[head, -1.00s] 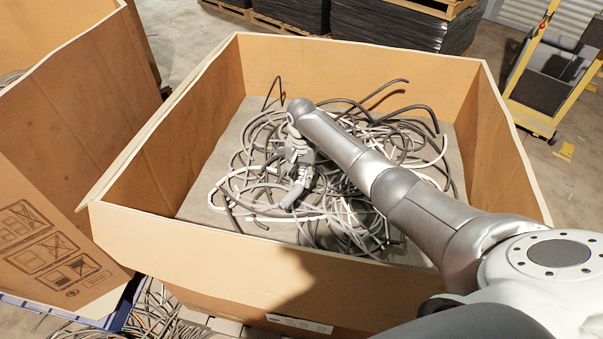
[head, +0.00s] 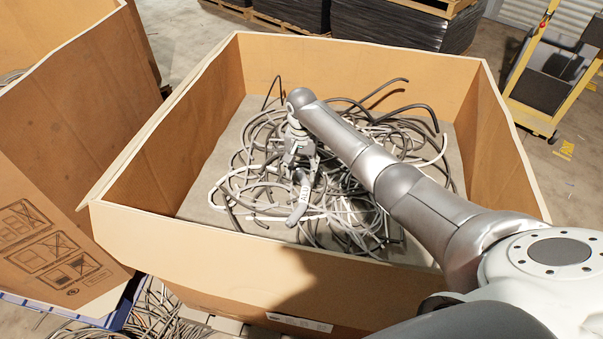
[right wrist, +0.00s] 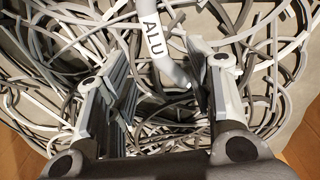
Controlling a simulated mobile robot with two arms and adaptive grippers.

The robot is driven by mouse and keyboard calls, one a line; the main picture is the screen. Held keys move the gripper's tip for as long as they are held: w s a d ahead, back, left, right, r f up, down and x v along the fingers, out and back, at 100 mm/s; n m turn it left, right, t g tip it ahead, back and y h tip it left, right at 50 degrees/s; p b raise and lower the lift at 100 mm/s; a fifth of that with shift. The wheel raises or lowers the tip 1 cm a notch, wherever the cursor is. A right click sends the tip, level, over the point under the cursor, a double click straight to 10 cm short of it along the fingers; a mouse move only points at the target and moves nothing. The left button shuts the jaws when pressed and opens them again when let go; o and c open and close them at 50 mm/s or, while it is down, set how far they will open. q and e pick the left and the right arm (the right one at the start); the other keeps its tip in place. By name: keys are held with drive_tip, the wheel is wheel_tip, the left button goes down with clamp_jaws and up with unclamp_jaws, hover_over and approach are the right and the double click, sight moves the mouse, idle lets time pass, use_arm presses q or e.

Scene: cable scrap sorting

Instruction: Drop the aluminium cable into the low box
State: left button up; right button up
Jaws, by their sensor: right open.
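The aluminium cable (head: 303,193) is a thick light-grey piece with a white ALU label, in the wide cardboard box (head: 200,243). It also shows in the right wrist view (right wrist: 165,48), between and beyond my fingers, with a gap on each side. It lies on or just above the tangled cables; I cannot tell if it touches them. My right gripper (head: 300,165) is inside the box, pointing down over this cable. In the right wrist view my right gripper (right wrist: 163,75) is open, its two fingers apart. My left gripper is not in view.
Black, grey and white cables (head: 345,215) fill the middle of the box. Its walls stand on all sides, and my right arm reaches over the right front. Another cardboard box (head: 60,130) stands at left. A yellow cart (head: 540,75) is at the back right.

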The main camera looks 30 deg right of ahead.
wheel_tip(320, 180, up, 10)
idle(0.3)
idle(0.3)
